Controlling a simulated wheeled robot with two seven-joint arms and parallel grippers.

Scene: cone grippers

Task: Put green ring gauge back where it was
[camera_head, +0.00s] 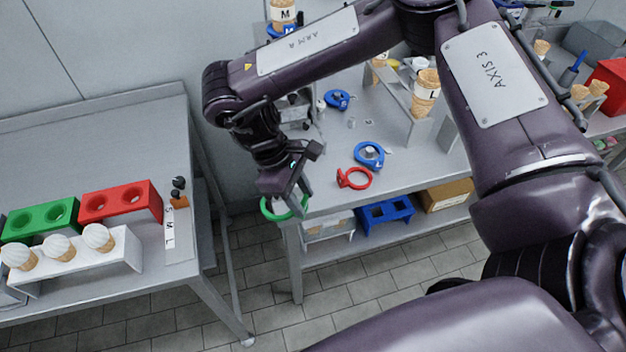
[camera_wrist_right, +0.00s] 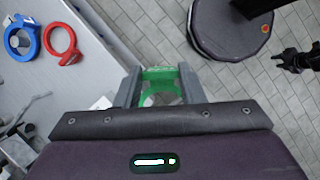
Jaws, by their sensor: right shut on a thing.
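The green ring gauge (camera_head: 267,210) hangs in my right gripper (camera_head: 300,196), just off the left front corner of the right-hand table (camera_head: 330,196), above the floor. In the right wrist view the green ring gauge (camera_wrist_right: 160,71) sits between the two grey fingers of my right gripper (camera_wrist_right: 158,78), shut on it. Its lower part is partly hidden by the gripper. A dark gripper, apparently my left one (camera_wrist_right: 297,59), shows at the right edge of the wrist view, small and away from the ring; its jaws are unclear. The head view does not show it.
A red ring gauge (camera_head: 354,185) and blue ring gauges (camera_head: 369,164) (camera_head: 338,106) lie on the right-hand table. A stand with a cone (camera_head: 425,92) is behind them. The left table holds green (camera_head: 40,219) and red (camera_head: 120,203) blocks.

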